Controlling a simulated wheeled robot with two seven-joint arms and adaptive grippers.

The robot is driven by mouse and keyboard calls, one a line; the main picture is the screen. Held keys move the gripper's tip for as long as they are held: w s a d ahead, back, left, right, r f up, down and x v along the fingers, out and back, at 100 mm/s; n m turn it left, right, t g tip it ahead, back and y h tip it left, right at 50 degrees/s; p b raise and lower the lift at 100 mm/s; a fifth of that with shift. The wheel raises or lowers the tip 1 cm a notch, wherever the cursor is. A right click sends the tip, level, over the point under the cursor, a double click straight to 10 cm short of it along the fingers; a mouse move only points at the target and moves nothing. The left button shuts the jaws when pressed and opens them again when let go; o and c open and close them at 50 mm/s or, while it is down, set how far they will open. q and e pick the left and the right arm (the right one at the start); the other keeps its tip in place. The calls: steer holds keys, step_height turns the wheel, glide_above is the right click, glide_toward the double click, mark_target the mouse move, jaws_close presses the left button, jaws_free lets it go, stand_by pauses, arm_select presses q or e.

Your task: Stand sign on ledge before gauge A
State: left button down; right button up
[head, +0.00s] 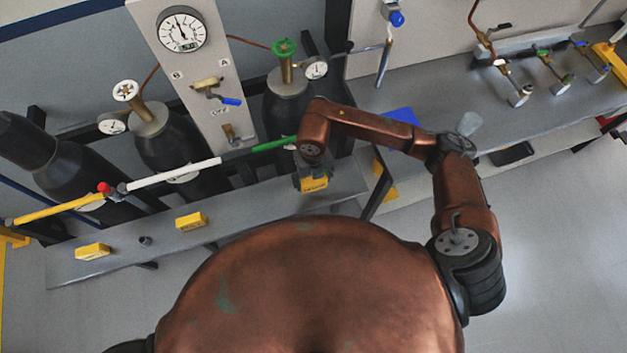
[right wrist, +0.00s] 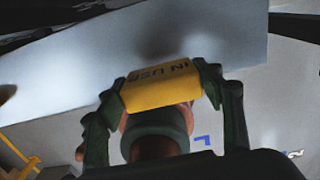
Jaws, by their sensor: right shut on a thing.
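My right gripper (head: 312,172) is shut on a yellow sign (head: 314,184), above or at the right end of the grey ledge (head: 240,203). In the right wrist view the sign (right wrist: 160,87) sits between the two fingers and reads "IN USE" upside down. I cannot tell whether it touches the ledge. Two other yellow signs stand on the ledge, one at the left (head: 92,251) and one near the middle (head: 191,221). A large round gauge (head: 181,28) is on the upright panel, and smaller gauges are on the cylinders. I cannot read which gauge is A. My left gripper is out of view.
Dark gas cylinders (head: 170,145) stand behind the ledge. A rail in yellow, white (head: 175,172) and green runs in front of them. A small dark cylindrical part (head: 145,241) is on the ledge between the two signs. A grey bench (head: 480,110) with valves is at right.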

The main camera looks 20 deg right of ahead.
mark_target(314, 182)
steer(key=shift+w+d+f, duration=0.2)
steer(key=shift+w+f, duration=0.45)
steer(key=shift+f, duration=0.15)
steer(key=f, duration=0.3)
steer(key=shift+w+d+f, duration=0.15)
steer(key=shift+w+f, duration=0.1)
steer(key=shift+f, duration=0.1)
steer(key=shift+f, duration=0.2)
steer(key=o, duration=1.2)
steer(key=shift+r, duration=0.1)
steer(key=shift+c, duration=0.2)
steer(key=shift+r, duration=0.2)
step_height(314, 182, up, 12)
